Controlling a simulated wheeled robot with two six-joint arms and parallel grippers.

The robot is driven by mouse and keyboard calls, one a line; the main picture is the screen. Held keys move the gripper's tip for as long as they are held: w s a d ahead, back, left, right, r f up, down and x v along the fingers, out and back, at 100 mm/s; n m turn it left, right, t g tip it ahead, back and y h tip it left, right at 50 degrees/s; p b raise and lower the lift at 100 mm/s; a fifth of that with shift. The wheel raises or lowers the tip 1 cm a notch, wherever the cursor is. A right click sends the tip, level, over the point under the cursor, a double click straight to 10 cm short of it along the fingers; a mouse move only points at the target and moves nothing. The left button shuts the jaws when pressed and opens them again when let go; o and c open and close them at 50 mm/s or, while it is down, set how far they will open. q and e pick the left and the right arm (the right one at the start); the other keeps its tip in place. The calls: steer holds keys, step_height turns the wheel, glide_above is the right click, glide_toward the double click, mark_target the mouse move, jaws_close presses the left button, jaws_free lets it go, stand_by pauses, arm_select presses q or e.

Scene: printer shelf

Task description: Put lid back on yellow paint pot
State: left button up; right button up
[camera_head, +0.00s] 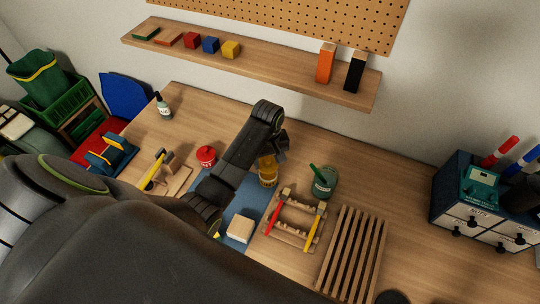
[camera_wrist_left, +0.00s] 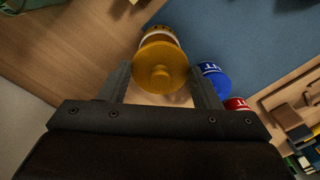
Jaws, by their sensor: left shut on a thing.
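The yellow pot (camera_wrist_left: 157,33) shows just behind the lid. The lid is over or very close to the pot's top; I cannot tell whether it is seated. My right gripper is not in view.
A blue pot (camera_wrist_left: 213,76) and a red pot (camera_head: 206,155) stand near the yellow one. A green jar (camera_head: 324,183), a wooden tool rack (camera_head: 291,238) and a slatted rack (camera_head: 352,250) lie to the right. A shelf (camera_head: 280,77) is above the table's back.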

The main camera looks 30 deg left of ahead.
mark_target(269, 166)
arm_select(q)
steer(key=shift+f+b, duration=0.5)
steer(key=shift+f, duration=1.7)
steer(key=shift+r+p, duration=0.1)
steer(key=shift+p, duration=0.35)
steer(key=shift+f, duration=0.25)
stand_by(0.7)
steer(key=o, duration=1)
steer(key=shift+o, duration=0.5)
steer(key=o, duration=0.3)
steer(key=shift+r, duration=0.15)
steer(key=shift+r, duration=3.35)
